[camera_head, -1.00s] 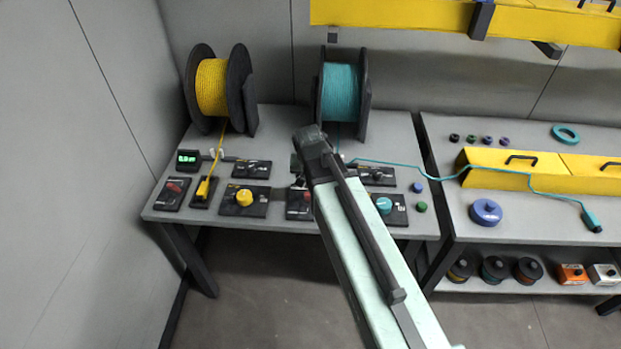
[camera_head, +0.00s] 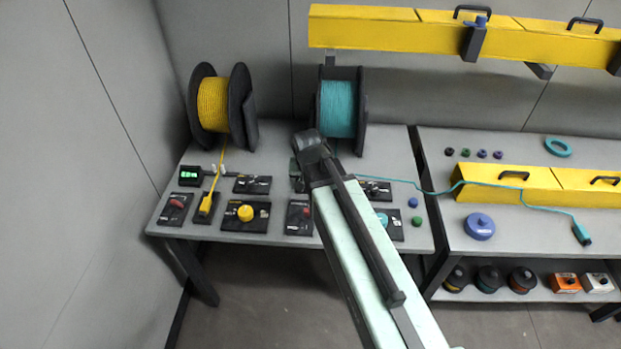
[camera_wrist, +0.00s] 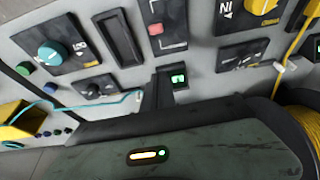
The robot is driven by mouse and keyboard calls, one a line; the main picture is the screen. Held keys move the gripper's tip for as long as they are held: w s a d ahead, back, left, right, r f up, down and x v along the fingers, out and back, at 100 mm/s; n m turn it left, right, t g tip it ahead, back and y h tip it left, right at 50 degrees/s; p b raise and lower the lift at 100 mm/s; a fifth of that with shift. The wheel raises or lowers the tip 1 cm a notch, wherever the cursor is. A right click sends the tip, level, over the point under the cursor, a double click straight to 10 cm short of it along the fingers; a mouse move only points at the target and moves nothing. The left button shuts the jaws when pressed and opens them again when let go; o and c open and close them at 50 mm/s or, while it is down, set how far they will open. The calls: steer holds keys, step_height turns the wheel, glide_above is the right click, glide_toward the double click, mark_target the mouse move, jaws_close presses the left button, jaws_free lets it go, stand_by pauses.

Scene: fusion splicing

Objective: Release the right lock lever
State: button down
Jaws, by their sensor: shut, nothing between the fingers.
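Two panels with red levers lie on the left bench. The right lock lever (camera_head: 299,210) seems to be the red one between the yellow knob and my arm; it also shows in the wrist view (camera_wrist: 155,28), on its black panel, apart from any finger. The other red lever (camera_head: 176,203) is at the bench's left end. My gripper (camera_head: 308,143) is shut and empty, above the bench in front of the teal spool. Its fingertips are not clearly visible. My arm hides part of the bench to the right of the lever.
A yellow knob (camera_head: 245,213) and a teal knob (camera_head: 382,219) flank the lever. A yellow-cable spool (camera_head: 213,105) and a teal-cable spool (camera_head: 337,108) stand behind. A small green display (camera_wrist: 178,79) stands near the lever. A teal cable runs to the right bench.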

steer(key=s+r, duration=0.1)
steer(key=s+r+p, duration=0.2)
steer(key=r, duration=0.1)
steer(key=shift+s+a, duration=0.1)
steer(key=shift+a, duration=0.2)
steer(key=d+m+g, duration=0.1)
steer(key=d+m, duration=0.1)
steer(key=d, duration=0.8)
steer(key=s+d+f+n+g, duration=0.1)
steer(key=s+n+g, duration=0.2)
steer(key=s, duration=0.4)
steer(key=shift+s+d+f+n+y, duration=0.15)
steer(key=shift+s+f+n+y, duration=0.15)
steer(key=shift+n, duration=0.1)
